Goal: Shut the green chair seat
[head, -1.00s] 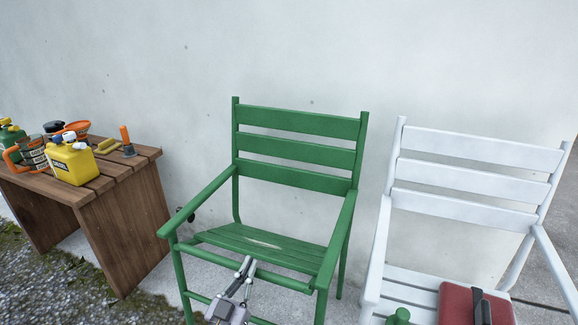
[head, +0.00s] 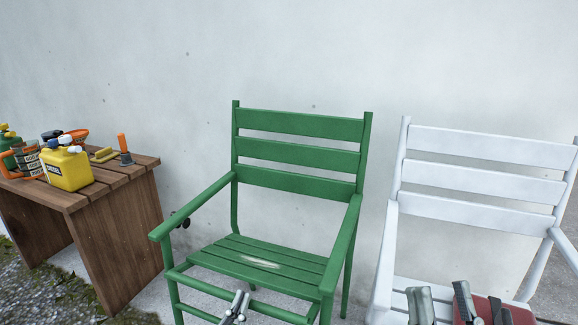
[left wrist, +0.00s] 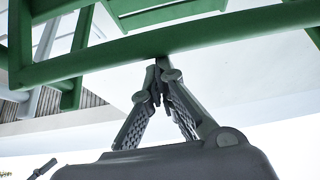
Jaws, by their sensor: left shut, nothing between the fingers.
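The green chair (head: 298,155) stands in the middle of the head view. Its slatted seat (head: 300,269) lies nearly level, low above the front rail, with a pale worn patch on the slats. My left gripper (head: 238,302) is at the front edge of the seat, fingers together and empty. In the left wrist view the fingertips (left wrist: 160,70) meet just beneath a green bar (left wrist: 210,40) of the chair; I cannot tell whether they touch it. My right gripper (head: 442,300) is at the bottom right, its fingers apart, in front of the white chair.
The white chair (head: 485,148) stands close on the right, with a red case (head: 515,312) on its seat. On the left a wooden table (head: 130,215) holds a yellow canister (head: 68,169) and several other items. A pale wall (head: 300,50) is behind the chairs.

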